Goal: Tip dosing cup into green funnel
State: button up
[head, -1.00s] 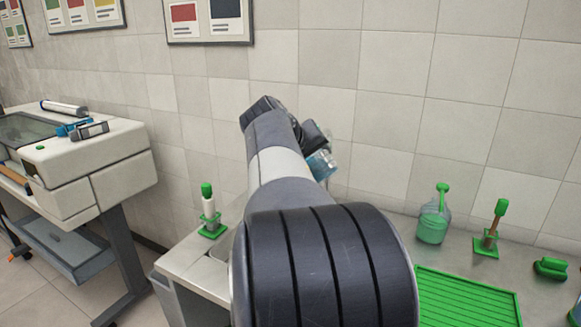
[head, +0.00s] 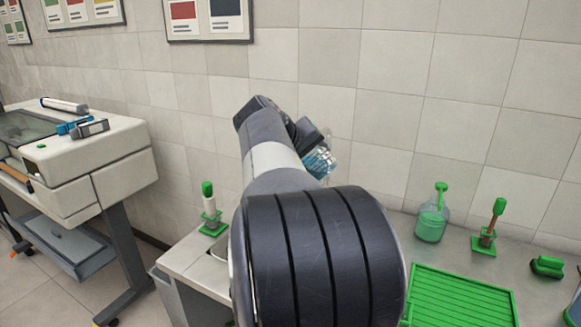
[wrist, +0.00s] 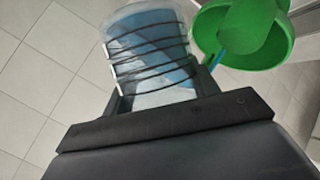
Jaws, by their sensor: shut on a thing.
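The dosing cup (wrist: 150,45) is clear, with dark rings and blue liquid inside. It sits between the fingers of my gripper (wrist: 160,92), which is shut on it. In the head view the cup (head: 319,160) is held up in front of the tiled wall, tilted, partly behind my arm. The green funnel (wrist: 278,52) is just right of the cup in the wrist view, its round rim close to the cup's side. A blue streak shows at the funnel's left part; I cannot tell if it is flowing liquid. My arm hides the funnel in the head view.
A green ribbed tray (head: 460,297) lies on the counter at right. Behind it stand a clear bottle with green liquid (head: 431,225) and a green-based brush stand (head: 485,242). Another green-topped brush (head: 209,205) stands left of my arm. A copier (head: 95,165) is farther left.

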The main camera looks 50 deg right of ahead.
jog(key=shift+w+r+n+g+p, duration=0.25)
jog(key=shift+n+g+p, duration=0.4)
jog(key=shift+p, duration=0.65)
jog(key=shift+w+r+n+g+p, duration=0.1)
jog(key=shift+r+n+g+p, duration=0.15)
jog(key=shift+n+g+p, duration=0.7)
dwell(1.0)
jog(key=shift+w+a+r+g+h+p, duration=0.15)
jog(key=shift+w+g+h+p, duration=0.45)
jog(key=shift+p, duration=1)
jog(key=shift+w+r+n+g+p, duration=0.1)
jog(key=shift+w+n+g+p, duration=0.25)
jog(key=shift+p, duration=0.6)
